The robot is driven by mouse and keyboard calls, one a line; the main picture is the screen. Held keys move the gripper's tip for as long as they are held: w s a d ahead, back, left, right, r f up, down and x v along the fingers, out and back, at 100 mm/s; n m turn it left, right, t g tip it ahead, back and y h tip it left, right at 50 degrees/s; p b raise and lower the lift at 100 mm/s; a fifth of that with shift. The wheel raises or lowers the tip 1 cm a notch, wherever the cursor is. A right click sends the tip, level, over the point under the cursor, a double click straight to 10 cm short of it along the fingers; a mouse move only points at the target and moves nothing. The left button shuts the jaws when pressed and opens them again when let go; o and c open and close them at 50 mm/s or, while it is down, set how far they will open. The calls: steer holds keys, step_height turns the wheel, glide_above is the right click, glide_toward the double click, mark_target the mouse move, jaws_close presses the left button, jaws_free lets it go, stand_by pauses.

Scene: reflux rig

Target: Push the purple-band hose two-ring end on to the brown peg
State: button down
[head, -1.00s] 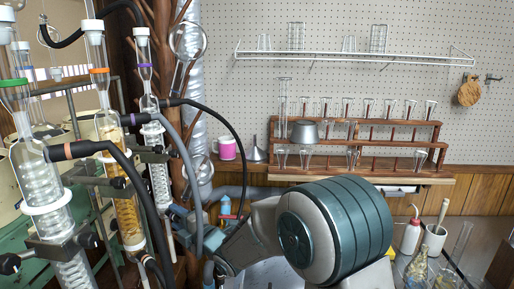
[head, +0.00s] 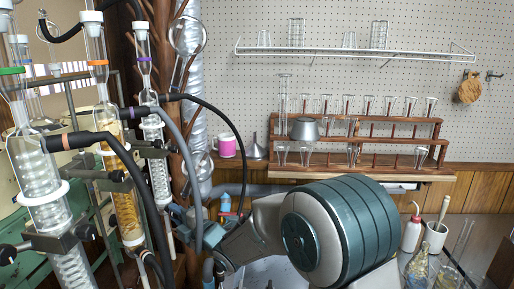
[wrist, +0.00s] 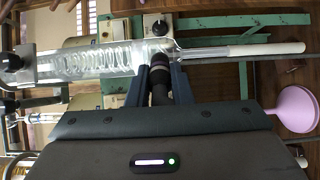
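My gripper (wrist: 162,88) has its two blue-grey fingers on either side of a dark hose end (wrist: 160,86) and looks shut on it. In the head view my gripper (head: 190,222) is low, beside the lower part of the purple-collared condenser (head: 157,165). The brown peg cannot be picked out with certainty.
Other condensers with an orange collar (head: 98,70) and a green collar (head: 12,71) stand at the left, with clamps and black hoses (head: 225,110) around them. A wooden tube rack (head: 370,146) stands at the back.

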steer(key=shift+s+d, duration=0.1)
steer(key=shift+b+v, duration=1.35)
steer(key=shift+v, duration=1.5)
steer(key=w+f+n+g+y+b, duration=0.1)
steer(key=w+f+n+g+b, duration=0.1)
steer(key=w+f, duration=0.4)
steer(key=w+f+n+g+y+b, duration=0.1)
steer(key=w+f+n+g+b, duration=0.1)
steer(key=w+f+g, duration=0.3)
steer(key=w+f+n+g+y+b, duration=0.2)
steer(key=w+f+n+g, duration=0.1)
steer(key=w+f, duration=0.4)
steer(key=shift+w, duration=0.3)
steer(key=shift+w+a+r+b, duration=0.15)
steer(key=shift+a+b, duration=0.2)
steer(key=shift+a, duration=1.05)
steer(key=shift+s+a+r+b, duration=0.1)
steer(key=shift+a+b, duration=0.25)
steer(key=shift+a, duration=1.05)
steer(key=shift+a+b, duration=0.1)
steer(key=shift+b, duration=0.25)
steer(key=shift+w+a, duration=0.1)
steer(key=shift+a, duration=0.55)
steer(key=shift+a, duration=0.25)
